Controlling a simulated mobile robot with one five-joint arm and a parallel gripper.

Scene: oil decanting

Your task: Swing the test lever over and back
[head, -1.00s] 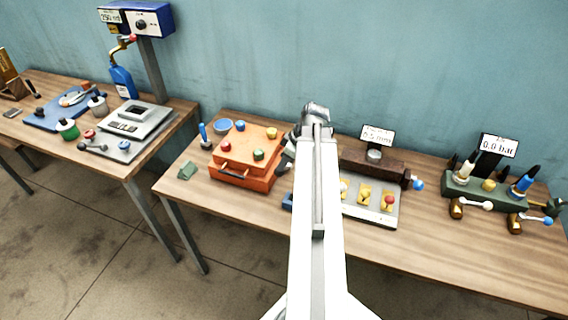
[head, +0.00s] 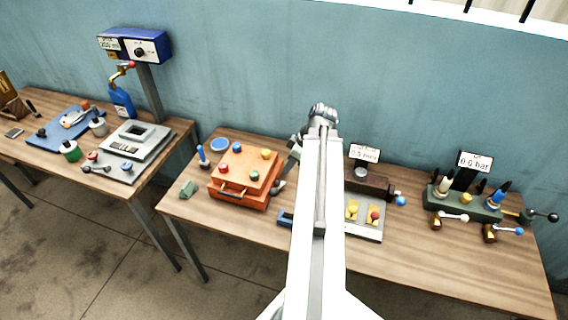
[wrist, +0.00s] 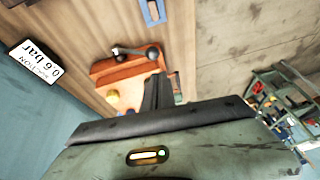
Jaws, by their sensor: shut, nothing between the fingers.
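An orange box (head: 240,177) with coloured knobs on top stands on the middle table. A dark lever (wrist: 135,51) with a rounded black end shows at the box in the wrist view. In the head view a dark end (head: 278,187) shows at the box's right side. My gripper (wrist: 158,78) is shut and empty, its fingers close to the lever's black end; I cannot tell whether they touch. My arm hides part of this area in the head view. Another lever (head: 540,215) with a black ball stands at the right end of a green valve block (head: 462,203). No label identifies the test lever.
A white readout in bar (wrist: 36,62) stands near the wall in the wrist view. The left table (head: 160,165) holds a scale and bottle. The front table strip is fairly clear.

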